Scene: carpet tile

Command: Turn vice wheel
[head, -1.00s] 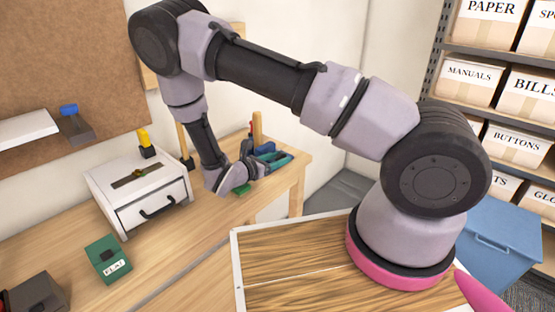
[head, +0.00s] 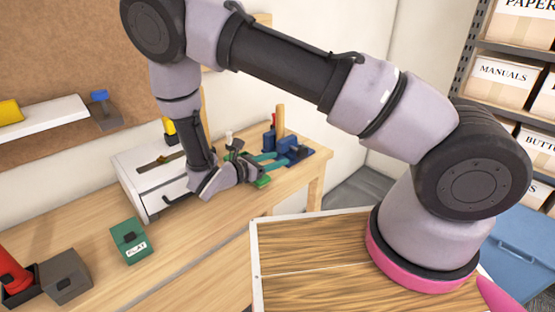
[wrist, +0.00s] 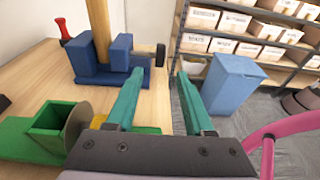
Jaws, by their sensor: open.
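The blue vice (head: 296,152) stands at the right end of the workbench, with an upright wooden bar clamped in it. In the wrist view the vice (wrist: 112,68) is ahead and left of centre. Its small dark wheel (wrist: 160,54) sticks out on its right side. My gripper (head: 274,161) is close in front of the vice in the head view. In the wrist view its teal fingers (wrist: 160,74) are open and empty, and the wheel shows just beyond the gap between the tips. I see no contact with the wheel.
A green block with a grey disc (wrist: 74,122) lies close to the left of my gripper. A red-handled thing (wrist: 64,32) stands behind the vice. A white drawer box (head: 140,180) and green FLAT box (head: 131,240) are on the bench. A blue bin (wrist: 222,82) stands beyond the bench.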

